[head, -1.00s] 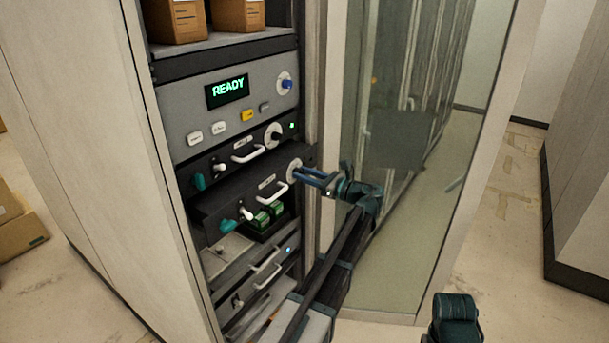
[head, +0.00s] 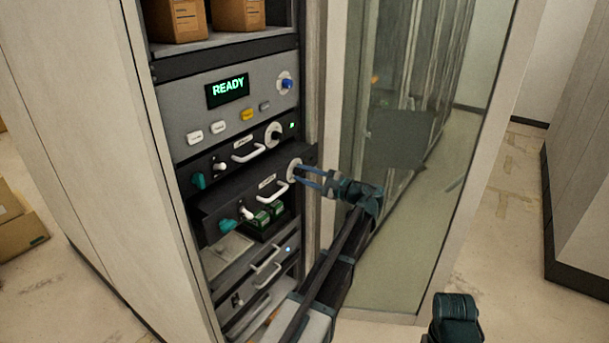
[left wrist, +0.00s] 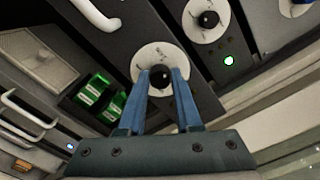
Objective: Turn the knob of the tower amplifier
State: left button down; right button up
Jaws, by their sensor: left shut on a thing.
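The black knob (left wrist: 160,77) sits on a round white dial (left wrist: 148,58) at the right end of a dark amplifier unit (head: 236,197) that juts out of the rack. The unit has a white handle (head: 272,201) and a small label that I cannot read. My left gripper (left wrist: 162,74) comes at the knob from the right, with its blue fingers on either side of it, shut on it. My right gripper is not in view.
Above is another dark unit with its own knob (head: 274,134), then a grey panel (head: 180,104) with a READY display (head: 228,90) and a blue knob (head: 287,84). Green blocks (head: 263,216) sit below. A glass door (head: 400,200) stands open at right, close to my left arm.

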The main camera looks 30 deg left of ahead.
pick_arm(q)
jog(key=n, duration=0.6)
jog(key=shift+f, duration=0.1)
jog(key=n, duration=0.6)
jog(key=shift+f+n, duration=0.1)
jog(key=shift+n, duration=0.3)
jog(key=n, duration=1.1)
jog(key=shift+n, duration=0.4)
jog(key=c, duration=0.6)
grip_release()
jog(key=shift+w, duration=0.1)
jog(key=shift+d, duration=0.1)
